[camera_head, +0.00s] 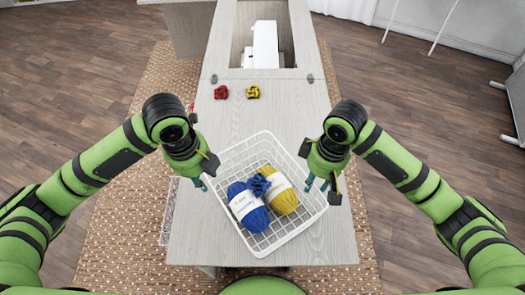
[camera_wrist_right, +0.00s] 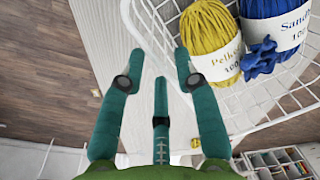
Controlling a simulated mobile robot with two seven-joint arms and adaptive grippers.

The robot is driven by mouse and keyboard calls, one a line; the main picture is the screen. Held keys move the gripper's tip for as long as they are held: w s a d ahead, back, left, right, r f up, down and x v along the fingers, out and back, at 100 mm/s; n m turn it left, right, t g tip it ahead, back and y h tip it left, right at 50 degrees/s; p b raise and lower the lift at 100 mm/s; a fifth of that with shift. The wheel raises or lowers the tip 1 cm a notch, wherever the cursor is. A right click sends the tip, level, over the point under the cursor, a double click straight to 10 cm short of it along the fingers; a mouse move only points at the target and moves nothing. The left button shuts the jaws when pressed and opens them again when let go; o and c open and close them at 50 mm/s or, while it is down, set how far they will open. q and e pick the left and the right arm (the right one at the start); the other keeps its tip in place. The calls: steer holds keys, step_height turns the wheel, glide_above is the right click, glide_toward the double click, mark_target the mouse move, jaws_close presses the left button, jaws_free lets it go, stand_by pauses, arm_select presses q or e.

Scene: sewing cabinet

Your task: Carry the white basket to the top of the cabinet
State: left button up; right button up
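The white wire basket (camera_head: 290,234) sits turned at an angle over the front part of the pale wood cabinet top (camera_head: 292,112). It holds a blue yarn ball (camera_head: 240,197) and a yellow yarn ball (camera_head: 284,200). My left gripper (camera_head: 203,183) is at the basket's left side; its finger opening is unclear. My right gripper (camera_head: 317,183) is at the basket's right side with its fingers apart. In the right wrist view, the right gripper (camera_wrist_right: 158,75) is open, and the basket's rim (camera_wrist_right: 143,38) passes between the fingers, with no clear grip on it.
A red item (camera_head: 221,92) and a yellow item (camera_head: 253,92) lie on the cabinet top behind the basket. Further back, a white sewing machine (camera_head: 265,45) sits in a recess. A woven rug (camera_head: 130,225) lies under the cabinet. The top between basket and small items is clear.

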steer(key=shift+w+d+r, duration=0.15)
steer(key=shift+r, duration=2)
steer(key=shift+f, duration=0.1)
